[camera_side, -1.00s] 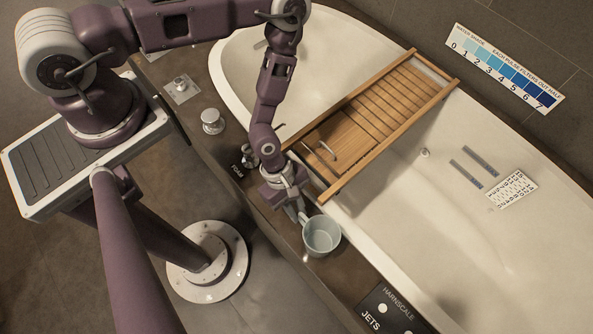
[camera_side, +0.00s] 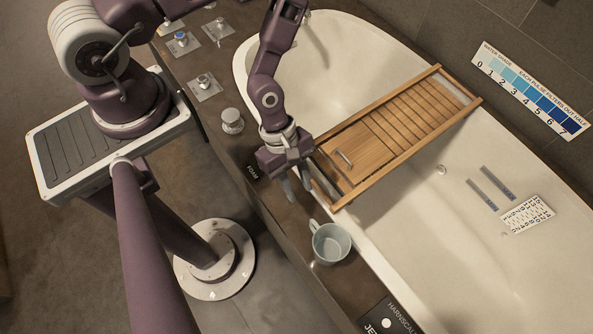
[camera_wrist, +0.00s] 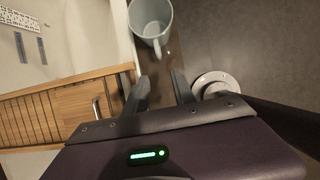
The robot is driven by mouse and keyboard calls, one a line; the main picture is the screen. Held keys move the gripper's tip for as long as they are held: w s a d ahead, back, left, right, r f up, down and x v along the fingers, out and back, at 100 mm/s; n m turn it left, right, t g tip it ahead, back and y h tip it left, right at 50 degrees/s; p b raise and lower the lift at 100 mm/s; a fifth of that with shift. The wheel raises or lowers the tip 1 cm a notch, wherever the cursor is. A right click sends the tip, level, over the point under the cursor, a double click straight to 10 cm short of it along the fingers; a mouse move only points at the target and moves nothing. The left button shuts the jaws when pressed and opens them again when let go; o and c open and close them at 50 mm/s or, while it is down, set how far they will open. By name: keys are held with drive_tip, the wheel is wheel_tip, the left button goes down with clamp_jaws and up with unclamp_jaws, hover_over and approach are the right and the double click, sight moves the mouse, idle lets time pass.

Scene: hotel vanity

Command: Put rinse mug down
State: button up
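The rinse mug (camera_side: 331,244) is pale blue-grey and stands upright on the dark tub ledge, its handle toward my gripper. It also shows at the top of the wrist view (camera_wrist: 150,18), with its handle pointing down toward my fingers. My gripper (camera_side: 298,190) is above the ledge, up and left of the mug in the side view and apart from it. Its two fingers are spread with nothing between them, as the wrist view (camera_wrist: 163,90) also shows.
A wooden bath tray (camera_side: 395,135) spans the white tub (camera_side: 420,225) close to my gripper. A silver knob (camera_side: 232,121) and a FOAM label (camera_side: 252,172) are on the ledge. A JETS panel (camera_side: 388,318) lies beyond the mug. Bare ledge lies between gripper and mug.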

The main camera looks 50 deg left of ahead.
drive_tip(key=w+a+r+m+t+y, duration=0.1)
drive_tip(key=w+a+r+m, duration=0.25)
drive_tip(key=r, duration=0.45)
drive_tip(key=w+a+r+m+t+y, duration=0.1)
drive_tip(key=w+a+r+m+y, duration=0.2)
drive_tip(key=r, duration=0.6)
drive_tip(key=w+a+r+m+t, duration=0.1)
drive_tip(key=w+a+r+m, duration=0.25)
drive_tip(key=r, duration=0.45)
drive_tip(key=s+a+r+m+t, duration=0.2)
drive_tip(key=s+a+r+m, duration=0.2)
drive_tip(key=s+r+m, duration=0.4)
drive_tip(key=s+r, duration=0.7)
drive_tip(key=r, duration=0.1)
drive_tip(key=shift+s+t+y, duration=0.15)
drive_tip(key=shift+t+y, duration=0.15)
drive_tip(key=shift+a+r, duration=0.1)
